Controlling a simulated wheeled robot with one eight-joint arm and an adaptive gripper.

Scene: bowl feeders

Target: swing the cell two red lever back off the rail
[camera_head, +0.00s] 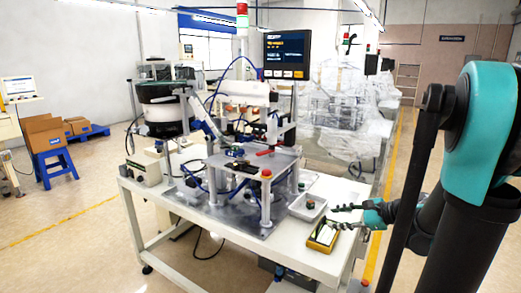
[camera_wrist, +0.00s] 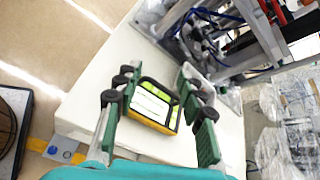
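A red lever (camera_head: 265,153) sits on the raised metal plate of the near bowl-feeder station, on its right side. I cannot read a cell number, and its exact angle to the rail is too small to tell. My gripper (camera_head: 333,217) is at the right end of the white table, in front of and to the right of the lever, well apart from it. In the wrist view my gripper (camera_wrist: 158,72) has its fingers spread wide with nothing between the tips. A red part (camera_wrist: 279,12) shows at the upper right there; I cannot tell whether it is the lever.
A yellow-and-black device (camera_head: 322,236) lies on the white table below my gripper; it also shows in the wrist view (camera_wrist: 153,105). A small white tray (camera_head: 307,206) stands beside it. A red button (camera_head: 266,173) and metal posts are near the lever. The feeder bowl (camera_head: 166,112) is farther left.

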